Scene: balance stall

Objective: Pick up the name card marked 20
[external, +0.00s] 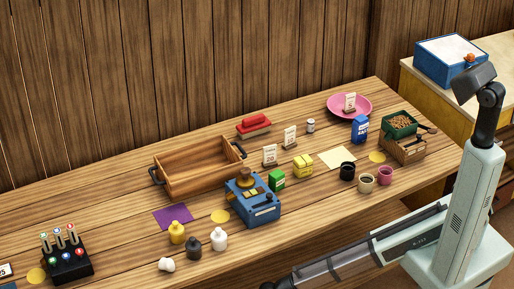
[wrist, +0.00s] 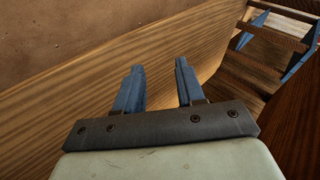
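Several small white name cards stand on the wooden table: one (external: 270,154) by the green box, another (external: 290,137) just behind it to the right, and a third (external: 350,102) at the pink plate (external: 364,113). Their marks are too small to read, so I cannot tell which is 20. My gripper (wrist: 158,68) is open and empty in the wrist view, its two blue fingers apart. No card shows in that view. In the external view my arm reaches low along the table's front, and its end is at the bottom edge, mostly out of frame.
Around the cards are a wooden tray (external: 161,161), a blue machine (external: 262,209), a green box (external: 277,179), yellow packs (external: 303,166) and a tin (external: 311,125). Cups and bottles stand nearer the front. The wrist view shows a wooden surface (wrist: 60,105) beneath the fingers.

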